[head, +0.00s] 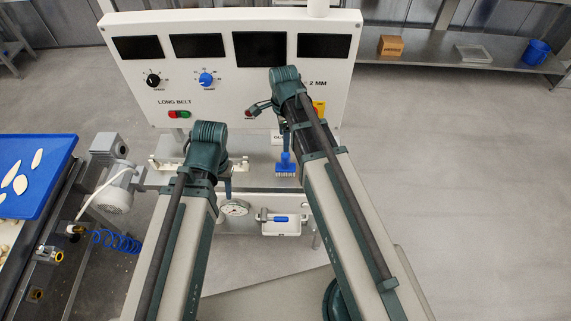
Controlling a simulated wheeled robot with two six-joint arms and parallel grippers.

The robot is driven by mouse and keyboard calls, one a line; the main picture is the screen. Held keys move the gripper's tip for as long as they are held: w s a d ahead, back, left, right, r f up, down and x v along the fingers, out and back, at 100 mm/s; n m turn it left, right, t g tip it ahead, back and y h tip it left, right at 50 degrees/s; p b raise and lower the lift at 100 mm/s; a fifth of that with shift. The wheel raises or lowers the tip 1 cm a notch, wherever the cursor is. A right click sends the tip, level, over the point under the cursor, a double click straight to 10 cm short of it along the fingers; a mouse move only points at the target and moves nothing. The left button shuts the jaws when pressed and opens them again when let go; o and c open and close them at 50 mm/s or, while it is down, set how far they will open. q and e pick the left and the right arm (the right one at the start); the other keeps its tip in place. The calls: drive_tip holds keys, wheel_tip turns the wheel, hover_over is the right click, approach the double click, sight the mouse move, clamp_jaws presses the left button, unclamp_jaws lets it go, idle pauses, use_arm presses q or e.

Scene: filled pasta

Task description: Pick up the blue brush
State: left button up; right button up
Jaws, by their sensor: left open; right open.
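The blue brush (285,170) is upright, with its handle up and pale bristles down, at the steel ledge below the white control panel. My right gripper (285,146) is open and points down at the top of the brush handle. I cannot tell whether its fingers are around the handle or just above it; the brush's lower part shows clear below them. My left gripper (228,194) is open, further left, pointing down near a round dial gauge (235,208). It holds nothing that I can see.
The control panel (220,75) with dark screens and knobs stands behind the brush. A white tray (283,229) with a blue-handled tool lies in front. A grey motor (114,190) and a blue conveyor belt (50,165) are at left. Open floor lies to the right.

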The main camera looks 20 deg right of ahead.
sight(285, 154)
wheel_tip(285, 154, down, 9)
drive_tip(key=b, duration=0.8)
drive_tip(key=shift+r, duration=0.15)
drive_tip(key=f+b, duration=0.1)
drive_tip(key=b, duration=0.1)
drive_tip(key=f+b, duration=0.1)
drive_tip(key=f, duration=0.1)
drive_tip(key=f+b, duration=0.2)
drive_tip(key=shift+d+f+b, duration=0.1)
drive_tip(key=shift+d+b, duration=0.15)
drive_tip(key=shift+b, duration=0.05)
clamp_jaws()
